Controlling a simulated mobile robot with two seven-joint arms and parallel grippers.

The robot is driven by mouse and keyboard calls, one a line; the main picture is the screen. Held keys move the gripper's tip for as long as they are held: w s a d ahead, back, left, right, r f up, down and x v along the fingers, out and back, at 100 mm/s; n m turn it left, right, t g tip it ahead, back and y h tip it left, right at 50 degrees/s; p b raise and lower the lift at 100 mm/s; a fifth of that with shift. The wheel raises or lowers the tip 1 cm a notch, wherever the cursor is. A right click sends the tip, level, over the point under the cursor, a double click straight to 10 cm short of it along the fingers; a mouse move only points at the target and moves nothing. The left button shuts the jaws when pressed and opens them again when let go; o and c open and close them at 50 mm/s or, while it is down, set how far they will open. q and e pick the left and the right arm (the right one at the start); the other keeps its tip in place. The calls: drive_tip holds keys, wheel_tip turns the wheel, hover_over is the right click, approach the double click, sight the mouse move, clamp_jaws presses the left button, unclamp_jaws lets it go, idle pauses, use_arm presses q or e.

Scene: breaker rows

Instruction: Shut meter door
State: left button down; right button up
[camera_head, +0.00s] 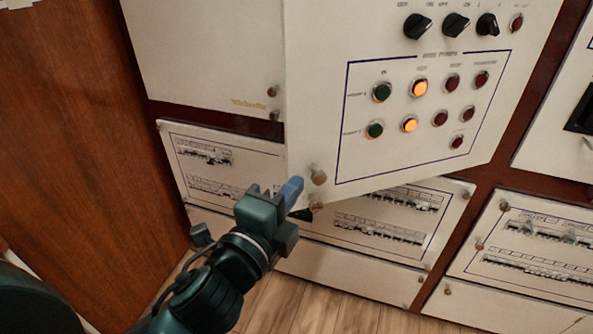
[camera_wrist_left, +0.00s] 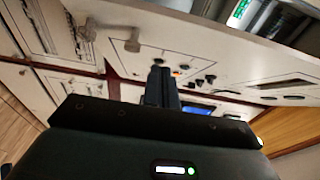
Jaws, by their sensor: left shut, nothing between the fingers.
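The meter door is a white panel (camera_head: 400,165) with green, orange and red buttons and black rotary knobs. In the head view it stands ajar, its left edge swung out from the cabinet front. A round metal knob (camera_head: 318,175) sits at its lower left corner. My left gripper (camera_head: 292,192) is at that corner, just left of the knob, with its fingers shut and empty. I cannot tell whether the fingertips touch the door. The shut fingers also show in the wrist view (camera_wrist_left: 161,86), in front of white panels. My right gripper is out of view.
A blank white cabinet panel (camera_head: 200,55) is at upper left. Lower breaker panels (camera_head: 385,225) with rows of switches run beneath the door. A brown wooden side (camera_head: 85,130) stands at left. Another breaker panel (camera_head: 535,240) is at lower right. Wood floor (camera_head: 290,305) shows below.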

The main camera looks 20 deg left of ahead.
use_arm(q)
drive_tip(key=w+b, duration=0.2)
drive_tip(key=w, duration=0.1)
drive_tip(key=w+a+b, duration=0.1)
drive_tip(key=w+b, duration=0.2)
drive_tip(key=w, duration=0.1)
drive_tip(key=shift+w+a, duration=0.3)
drive_tip(key=shift+w, duration=0.1)
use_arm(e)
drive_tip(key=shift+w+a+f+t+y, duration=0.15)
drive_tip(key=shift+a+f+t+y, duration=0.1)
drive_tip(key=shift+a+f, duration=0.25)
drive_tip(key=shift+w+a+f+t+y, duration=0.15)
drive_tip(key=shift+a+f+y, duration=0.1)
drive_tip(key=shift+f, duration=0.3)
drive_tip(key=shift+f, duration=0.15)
